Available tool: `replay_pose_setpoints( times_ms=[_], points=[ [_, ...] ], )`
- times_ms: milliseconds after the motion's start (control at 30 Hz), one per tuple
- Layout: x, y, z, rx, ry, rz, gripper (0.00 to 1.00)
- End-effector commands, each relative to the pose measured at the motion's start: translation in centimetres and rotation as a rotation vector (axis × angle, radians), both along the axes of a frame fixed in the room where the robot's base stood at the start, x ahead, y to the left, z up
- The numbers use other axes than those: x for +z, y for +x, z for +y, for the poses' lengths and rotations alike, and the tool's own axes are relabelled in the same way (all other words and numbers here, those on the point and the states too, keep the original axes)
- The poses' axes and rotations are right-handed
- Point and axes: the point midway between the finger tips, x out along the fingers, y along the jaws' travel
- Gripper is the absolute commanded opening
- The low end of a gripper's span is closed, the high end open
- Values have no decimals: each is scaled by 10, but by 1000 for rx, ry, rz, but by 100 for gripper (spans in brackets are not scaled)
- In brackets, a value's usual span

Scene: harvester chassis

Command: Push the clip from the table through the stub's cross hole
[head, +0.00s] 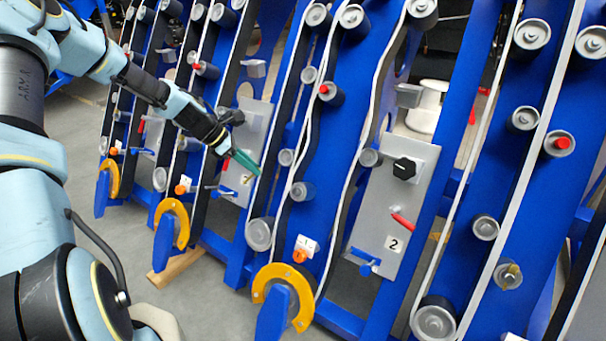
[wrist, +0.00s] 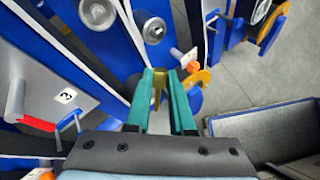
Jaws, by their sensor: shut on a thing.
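My gripper (head: 247,163) is at the left of the middle in the head view, its teal fingers pointing down and right in front of the blue frames. In the wrist view my gripper (wrist: 160,78) is shut on a small brass-coloured piece, which I take for the clip (wrist: 159,88). The fingers hide part of it. A short stub with a brass-coloured end (head: 508,275) stands out from the blue frame at the right of the head view, well apart from my gripper. Its cross hole is too small to make out.
Blue frames carry grey rollers (head: 302,191), belts and yellow arcs (head: 284,290). A grey plate marked 2 (head: 380,210) has a black knob and red lever. In the wrist view, a dark grey tray-like surface (wrist: 262,122) lies at lower right. Grey floor is open at left.

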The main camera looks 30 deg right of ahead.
Motion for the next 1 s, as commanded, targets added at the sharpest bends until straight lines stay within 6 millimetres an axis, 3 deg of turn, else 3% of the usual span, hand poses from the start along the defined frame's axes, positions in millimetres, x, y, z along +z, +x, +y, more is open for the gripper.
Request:
replay_pose_setpoints(
  times_ms=[33, 200, 400, 600, 1000],
  points=[
    [-21, -2, -24, 105, -57, 14, 0],
    [-20, -2, -90, 397, -199, 8, 0],
    [-11, -3, -145, 623, -326, -33, 0],
    [0, -1, -165, 715, -381, -53, 0],
    [5, 0, -166, 724, -387, -54, 0]
  ],
)
